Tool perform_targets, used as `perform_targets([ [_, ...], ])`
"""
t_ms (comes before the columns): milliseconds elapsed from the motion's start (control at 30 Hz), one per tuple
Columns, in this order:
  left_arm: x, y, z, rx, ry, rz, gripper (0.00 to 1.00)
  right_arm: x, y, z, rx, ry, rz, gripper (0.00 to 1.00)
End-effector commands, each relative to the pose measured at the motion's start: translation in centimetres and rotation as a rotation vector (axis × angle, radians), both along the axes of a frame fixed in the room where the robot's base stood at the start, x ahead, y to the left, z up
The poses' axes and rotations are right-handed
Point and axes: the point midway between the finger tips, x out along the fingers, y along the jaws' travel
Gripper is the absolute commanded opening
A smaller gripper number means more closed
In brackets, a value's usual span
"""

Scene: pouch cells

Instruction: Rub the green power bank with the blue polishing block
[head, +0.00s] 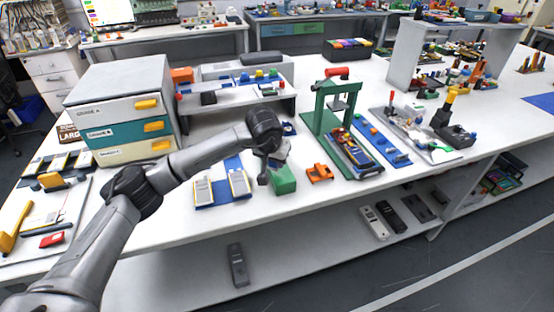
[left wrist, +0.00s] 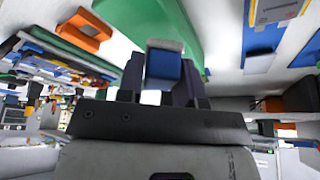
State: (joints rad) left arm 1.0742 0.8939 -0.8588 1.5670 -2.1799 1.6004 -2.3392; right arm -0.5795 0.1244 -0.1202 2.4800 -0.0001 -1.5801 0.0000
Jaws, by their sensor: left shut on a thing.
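The green power bank (head: 284,182) lies on the white table at the front middle, just right of and below my left gripper. It fills much of the top of the left wrist view (left wrist: 185,22) as a large green slab. My left gripper (head: 268,172) is over the table next to it. In the left wrist view my left gripper (left wrist: 163,78) is shut on the blue polishing block (left wrist: 163,68), which has a pale end. The block shows in front of the green power bank; I cannot tell whether they touch. My right gripper is not in view.
An orange bracket (head: 319,174) lies just right of the power bank. A green press (head: 325,108) stands behind it. Pouch cells (head: 239,183) lie on a blue mat to the left. A drawer cabinet (head: 122,82) stands at the back left. The table's front edge is close.

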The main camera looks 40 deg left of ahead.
Motion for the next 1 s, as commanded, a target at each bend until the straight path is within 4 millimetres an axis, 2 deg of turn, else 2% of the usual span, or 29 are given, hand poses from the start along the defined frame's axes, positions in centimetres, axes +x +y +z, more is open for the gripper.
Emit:
perform_targets([
  [33,-0.1,0.1,1.0,0.0,-0.001,0.002,0.14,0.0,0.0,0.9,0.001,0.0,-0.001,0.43],
  [500,-0.6,1.0,4.9,0.0,-0.001,0.016,0.14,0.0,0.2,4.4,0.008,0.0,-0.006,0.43],
  [1000,-0.7,1.1,5.1,0.0,-0.001,0.018,0.14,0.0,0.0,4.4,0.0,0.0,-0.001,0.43],
])
